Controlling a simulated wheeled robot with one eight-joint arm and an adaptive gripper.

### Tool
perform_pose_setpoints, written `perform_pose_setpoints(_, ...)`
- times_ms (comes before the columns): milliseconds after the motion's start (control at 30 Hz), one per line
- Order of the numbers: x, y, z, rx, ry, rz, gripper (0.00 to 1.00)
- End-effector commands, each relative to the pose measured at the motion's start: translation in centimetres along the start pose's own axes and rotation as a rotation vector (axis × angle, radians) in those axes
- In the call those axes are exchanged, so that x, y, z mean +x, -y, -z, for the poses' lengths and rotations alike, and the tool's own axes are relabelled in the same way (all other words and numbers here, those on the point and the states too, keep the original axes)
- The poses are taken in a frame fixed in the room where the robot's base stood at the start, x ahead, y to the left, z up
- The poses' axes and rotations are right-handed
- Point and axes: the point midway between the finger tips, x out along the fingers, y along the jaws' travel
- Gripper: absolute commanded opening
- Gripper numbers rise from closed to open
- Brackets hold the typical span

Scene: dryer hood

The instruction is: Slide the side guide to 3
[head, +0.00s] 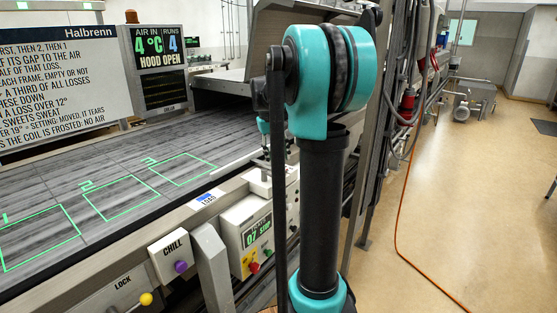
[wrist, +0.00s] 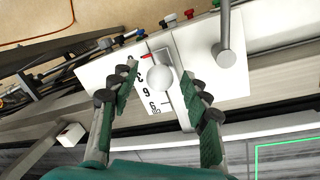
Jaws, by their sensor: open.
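A pale round knob (wrist: 160,78) sits on a slotted white panel (wrist: 128,101) in the wrist view. I take it for the side guide's handle. Black digits 3, 6 and 9 run beside the slot, turned over in this view. A small red mark (wrist: 149,57) shows near the 3 end. The knob is near the 3 and 6; its exact reading is unclear. My gripper (wrist: 158,74) is open, with one finger on each side of the knob and gaps visible. In the head view my arm hides most of this area.
A metal post (wrist: 225,40) with a rounded end stands close to the right finger. In the head view, a belt (head: 115,185) has green numbered frames, a CHILL box (head: 175,258) stands in front, and an orange hose (head: 402,205) crosses the open floor.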

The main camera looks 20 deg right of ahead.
Motion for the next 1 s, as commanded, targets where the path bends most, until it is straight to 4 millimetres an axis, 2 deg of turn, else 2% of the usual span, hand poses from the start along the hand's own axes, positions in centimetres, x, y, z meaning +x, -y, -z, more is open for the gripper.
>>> perform_pose_setpoints(200, 1.4, 0.0, 0.0, 0.001, 0.000, 0.000, 0.47)
perform_pose_setpoints(467, 1.6, 0.0, 0.0, 0.001, 0.000, 0.000, 0.47)
perform_pose_setpoints(867, 1.5, 0.0, 0.0, 0.001, 0.000, 0.000, 0.00)
perform_pose_setpoints(1000, 1.5, 0.0, 0.0, 0.001, 0.000, 0.000, 0.00)
